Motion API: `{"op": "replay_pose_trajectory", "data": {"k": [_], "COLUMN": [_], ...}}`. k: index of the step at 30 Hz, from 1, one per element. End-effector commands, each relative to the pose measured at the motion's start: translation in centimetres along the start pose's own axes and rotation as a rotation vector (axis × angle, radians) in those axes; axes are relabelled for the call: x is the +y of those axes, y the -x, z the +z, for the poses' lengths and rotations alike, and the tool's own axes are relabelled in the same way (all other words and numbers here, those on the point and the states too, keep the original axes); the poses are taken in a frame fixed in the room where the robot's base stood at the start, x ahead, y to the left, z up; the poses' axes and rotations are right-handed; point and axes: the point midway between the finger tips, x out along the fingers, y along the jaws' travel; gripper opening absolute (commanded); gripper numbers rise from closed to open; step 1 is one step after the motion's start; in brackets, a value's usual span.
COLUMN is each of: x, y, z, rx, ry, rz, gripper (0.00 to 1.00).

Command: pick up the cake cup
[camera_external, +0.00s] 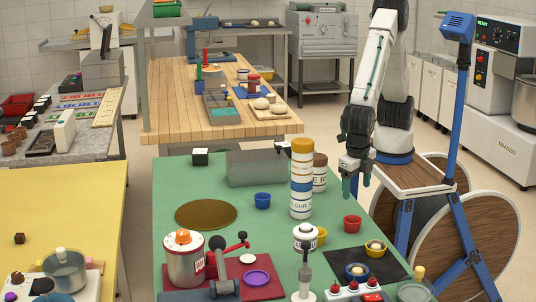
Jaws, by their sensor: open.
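Several small cups stand on the green table (190,255), and I cannot tell which is the cake cup. A blue cup (262,201) is near the middle and a red cup (352,224) is toward the right edge. A yellow cup (376,251) and another blue cup (357,275), each with something pale in it, are on a black mat (340,258). A plain yellow cup (321,240) is partly hidden by a white canister. My gripper (356,187) is open, points down and appears empty, above the table's right side behind the red cup.
A tall striped canister (301,180) and a brown-and-white jar (320,173) stand left of my gripper. A grey upright panel (256,168) is behind the blue cup. A red mat (222,274) holds a purple ring. A brown disc (206,215) lies at left. The table's middle has clear patches.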

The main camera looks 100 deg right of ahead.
Motion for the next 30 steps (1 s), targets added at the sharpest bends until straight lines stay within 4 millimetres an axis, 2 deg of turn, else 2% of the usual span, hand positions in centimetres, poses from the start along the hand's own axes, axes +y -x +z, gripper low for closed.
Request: {"op": "replay_pose_trajectory", "data": {"k": [1, 3, 7, 12, 23, 30], "x": [1.3, 3.0, 5.2, 5.6, 5.9, 6.2], "y": [-0.8, -0.9, 0.5, 0.6, -2.5, -5.9], "z": [-1.8, -3.1, -4.0, -4.2, -4.3, -4.6], "rx": [0.003, 0.013, 0.025, 0.018, 0.016, 0.016], "ry": [0.119, 0.269, 0.479, 0.634, 0.656, 0.655], "rz": [0.015, 0.05, 0.125, 0.15, 0.147, 0.146], "gripper": [0.7, 0.7, 0.7, 0.7, 0.7, 0.7]}}
